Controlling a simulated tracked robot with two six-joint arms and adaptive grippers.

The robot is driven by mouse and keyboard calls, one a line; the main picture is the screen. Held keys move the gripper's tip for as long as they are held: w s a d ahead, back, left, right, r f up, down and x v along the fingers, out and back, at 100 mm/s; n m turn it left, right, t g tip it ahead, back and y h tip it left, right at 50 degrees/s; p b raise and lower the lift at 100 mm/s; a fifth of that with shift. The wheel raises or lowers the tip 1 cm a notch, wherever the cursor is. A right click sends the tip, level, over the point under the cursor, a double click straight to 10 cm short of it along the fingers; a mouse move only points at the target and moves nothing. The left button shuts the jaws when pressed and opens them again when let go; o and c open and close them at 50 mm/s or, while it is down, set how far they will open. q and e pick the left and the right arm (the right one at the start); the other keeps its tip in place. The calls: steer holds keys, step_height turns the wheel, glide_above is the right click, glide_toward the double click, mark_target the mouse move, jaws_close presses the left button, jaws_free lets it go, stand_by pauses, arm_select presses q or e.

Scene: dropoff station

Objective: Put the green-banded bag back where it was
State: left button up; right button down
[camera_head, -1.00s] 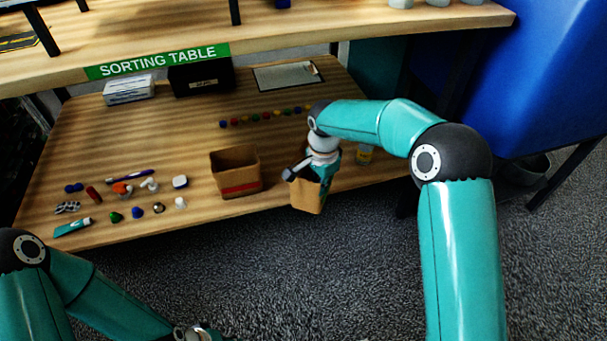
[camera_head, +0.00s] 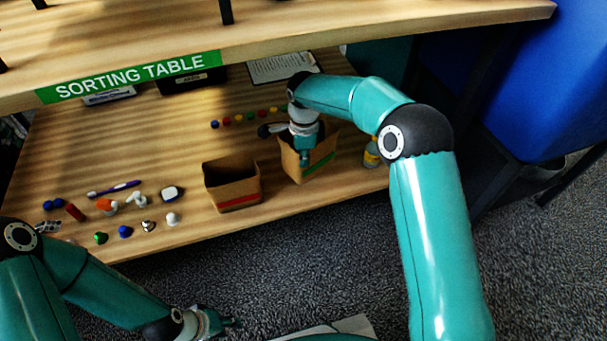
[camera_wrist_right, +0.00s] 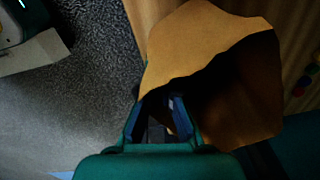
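The green-banded bag (camera_head: 325,157) is a brown open-topped paper bag. In the head view it appears to stand upright on the lower wooden table, right of the red-banded bag (camera_head: 233,190). My right gripper (camera_head: 304,162) is at the bag's near left rim and hides part of it. In the right wrist view the bag (camera_wrist_right: 205,40) fills the upper right. The fingers (camera_wrist_right: 158,100) are apart at its rim, with a gap between the tips. My left gripper (camera_head: 228,322) is low in the head view, away from the table; its fingers are too small to judge.
A yellow-labelled bottle (camera_head: 371,155) stands right of the bag, close to my right arm. Several small items, including a purple toothbrush (camera_head: 114,189), lie on the left. A row of coloured pieces (camera_head: 238,118) lies behind.

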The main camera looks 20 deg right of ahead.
mark_target(304, 174)
step_height(304, 174, down, 7)
steer(key=shift+r+b, duration=0.15)
steer(key=shift+b, duration=1)
steer(key=c, duration=1.3)
jaws_free()
steer(key=r+p, duration=0.1)
steer(key=r, duration=0.3)
steer(key=r+p, duration=0.2)
steer(key=r, duration=0.1)
steer(key=shift+s+r, duration=0.2)
steer(key=shift+r, duration=0.15)
